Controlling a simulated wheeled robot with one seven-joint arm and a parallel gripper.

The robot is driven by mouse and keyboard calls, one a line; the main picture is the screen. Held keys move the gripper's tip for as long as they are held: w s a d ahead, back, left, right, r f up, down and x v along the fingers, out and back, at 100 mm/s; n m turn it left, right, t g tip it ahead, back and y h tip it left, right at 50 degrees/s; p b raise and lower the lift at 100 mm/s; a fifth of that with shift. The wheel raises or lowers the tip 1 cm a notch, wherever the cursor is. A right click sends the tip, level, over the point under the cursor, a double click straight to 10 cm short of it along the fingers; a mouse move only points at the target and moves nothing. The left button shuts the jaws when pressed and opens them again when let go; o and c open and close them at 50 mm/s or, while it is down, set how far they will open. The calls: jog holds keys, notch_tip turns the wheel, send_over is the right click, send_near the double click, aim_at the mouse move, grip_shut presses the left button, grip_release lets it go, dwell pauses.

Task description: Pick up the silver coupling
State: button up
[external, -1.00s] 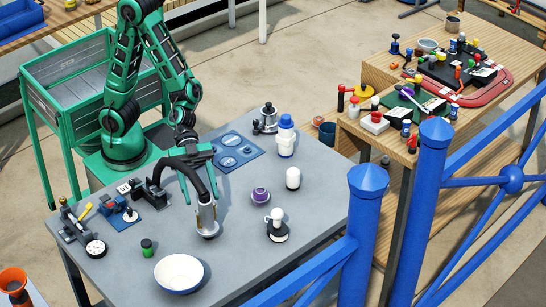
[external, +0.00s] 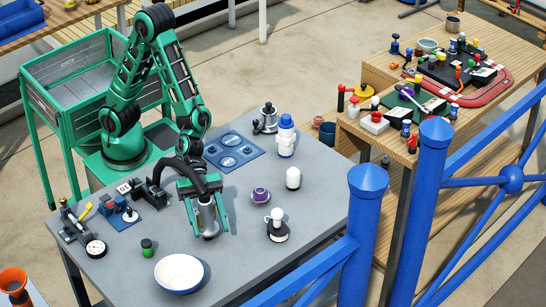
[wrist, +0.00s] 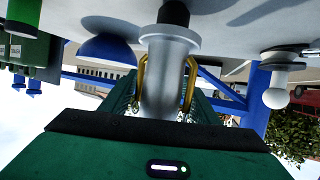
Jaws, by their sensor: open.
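The silver coupling (external: 208,221) stands upright on the grey table, with a dark curved hose above it. In the wrist view the coupling (wrist: 168,85) fills the middle, with a wide flange and a black end at the top of the picture. My gripper (external: 206,229) is open, pointing down, with one green finger on each side of the coupling. In the wrist view the gold-edged fingers (wrist: 166,78) flank the coupling's body. Narrow gaps seem to show there; contact cannot be told for sure.
A white bowl (external: 180,273) and a small green jar (external: 147,248) stand in front and to the left. A purple cup (external: 261,196), a white-knobbed piece (external: 277,226) and a white capsule (external: 293,179) stand to the right. A blue plate (external: 234,152) lies behind.

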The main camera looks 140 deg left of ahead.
jog(key=c, duration=1.3)
grip_shut()
